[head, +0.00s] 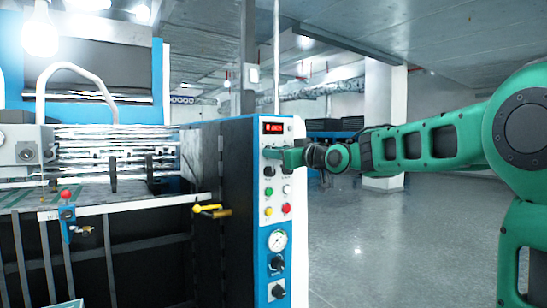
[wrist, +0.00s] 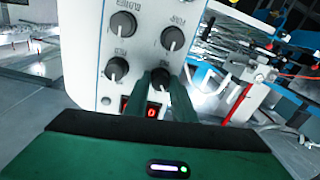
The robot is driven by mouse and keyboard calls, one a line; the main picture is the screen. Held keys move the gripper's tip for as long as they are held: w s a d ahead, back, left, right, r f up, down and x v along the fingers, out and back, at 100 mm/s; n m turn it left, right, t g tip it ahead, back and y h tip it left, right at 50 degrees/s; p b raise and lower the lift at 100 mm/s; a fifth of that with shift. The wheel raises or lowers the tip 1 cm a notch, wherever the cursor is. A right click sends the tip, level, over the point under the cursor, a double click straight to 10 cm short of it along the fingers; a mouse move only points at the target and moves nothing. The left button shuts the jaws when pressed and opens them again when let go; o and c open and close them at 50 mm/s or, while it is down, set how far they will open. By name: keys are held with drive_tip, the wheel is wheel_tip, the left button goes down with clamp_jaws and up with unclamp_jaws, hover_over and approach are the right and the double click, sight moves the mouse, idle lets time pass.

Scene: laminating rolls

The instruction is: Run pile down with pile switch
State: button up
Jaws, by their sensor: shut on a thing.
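The machine's control panel (head: 281,220) is an upright white and blue face on a dark cabinet. My gripper (head: 270,153) reaches it from the right, just under the red display (head: 273,128). In the wrist view, which shows the panel upside down, my gripper (wrist: 163,82) is shut on a dark rotary knob in the row nearest the display (wrist: 153,111). The fingers cover most of that knob. A similar knob (wrist: 117,68) sits beside it, with two more, a blower knob (wrist: 123,25) and a pump knob (wrist: 172,38), farther from the display. The held knob's label is too small to read surely.
Green, white, yellow and red buttons (head: 286,208) sit lower on the panel, above a round gauge (head: 277,240). A yellow handle (head: 206,208) juts out left of the cabinet. Metal machine parts (head: 115,150) fill the left. Open floor (head: 370,240) lies right.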

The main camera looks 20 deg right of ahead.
drive_tip(key=m, duration=0.7)
idle(0.5)
drive_tip(key=o, duration=1.1)
drive_tip(key=shift+c, duration=0.2)
drive_tip(key=v, duration=1)
drive_tip(key=shift+s+f, duration=0.25)
drive_tip(key=shift+s, duration=0.1)
drive_tip(key=shift+d, duration=0.1)
